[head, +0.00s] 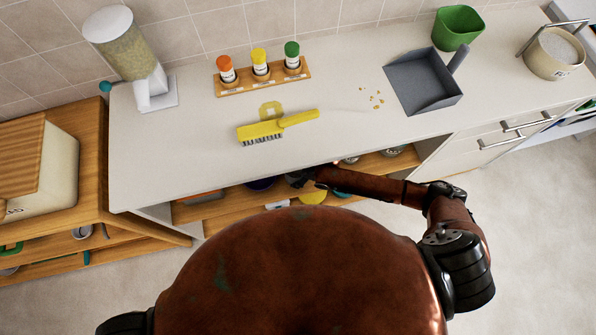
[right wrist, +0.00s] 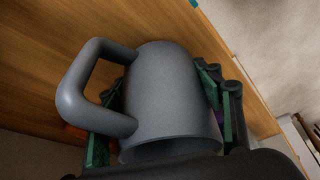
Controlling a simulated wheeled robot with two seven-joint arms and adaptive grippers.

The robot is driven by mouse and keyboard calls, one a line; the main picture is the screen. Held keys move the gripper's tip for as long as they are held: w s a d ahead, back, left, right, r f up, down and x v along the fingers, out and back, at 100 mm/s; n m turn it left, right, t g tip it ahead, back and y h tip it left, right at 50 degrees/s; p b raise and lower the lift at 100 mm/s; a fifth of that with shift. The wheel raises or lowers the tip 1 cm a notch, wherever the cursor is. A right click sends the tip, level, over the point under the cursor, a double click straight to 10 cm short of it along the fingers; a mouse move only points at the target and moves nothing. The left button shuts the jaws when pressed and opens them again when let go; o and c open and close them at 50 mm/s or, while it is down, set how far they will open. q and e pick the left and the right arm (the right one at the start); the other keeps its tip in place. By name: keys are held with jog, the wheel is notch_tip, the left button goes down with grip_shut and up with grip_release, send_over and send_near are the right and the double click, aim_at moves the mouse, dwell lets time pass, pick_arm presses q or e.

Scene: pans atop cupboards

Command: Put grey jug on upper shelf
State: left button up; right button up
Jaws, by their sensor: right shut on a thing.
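The grey jug (right wrist: 165,95) fills the middle of the right wrist view, its handle on the left. My right gripper (right wrist: 168,110) is shut on it, with green-padded fingers on both sides of its body. In the head view my right gripper (head: 300,178) is dark and small below the counter's front edge, partly hidden by it, and the jug is hard to make out there. A wooden shelf (head: 375,163) shows under the counter. A wooden board (right wrist: 40,60) lies close behind the jug in the right wrist view. My left gripper is out of view.
The white counter (head: 200,175) overhangs the shelves. A yellow brush (head: 275,127), spice rack (head: 262,75), grey dustpan (head: 422,80), green bin (head: 457,27) and cereal dispenser (head: 130,55) stand on it. A yellow item (head: 312,198) is on the shelving below. Open floor lies at right.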

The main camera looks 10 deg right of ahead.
jog(key=shift+w+a, duration=0.1)
jog(key=o, duration=1.8)
jog(key=shift+f, duration=0.1)
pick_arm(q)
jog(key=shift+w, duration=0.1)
pick_arm(e)
jog(key=shift+r, duration=0.5)
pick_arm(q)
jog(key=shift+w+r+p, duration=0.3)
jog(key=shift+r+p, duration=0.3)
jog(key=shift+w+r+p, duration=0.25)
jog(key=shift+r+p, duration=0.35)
pick_arm(e)
jog(key=s+d, duration=0.2)
jog(key=d, duration=0.1)
jog(key=s+d, duration=0.2)
jog(key=d, duration=0.2)
jog(key=s+d, duration=0.2)
jog(key=d, duration=0.1)
jog(key=shift+s+d+r, duration=0.15)
jog(key=shift+d+r, duration=0.05)
jog(key=shift+d, duration=0.2)
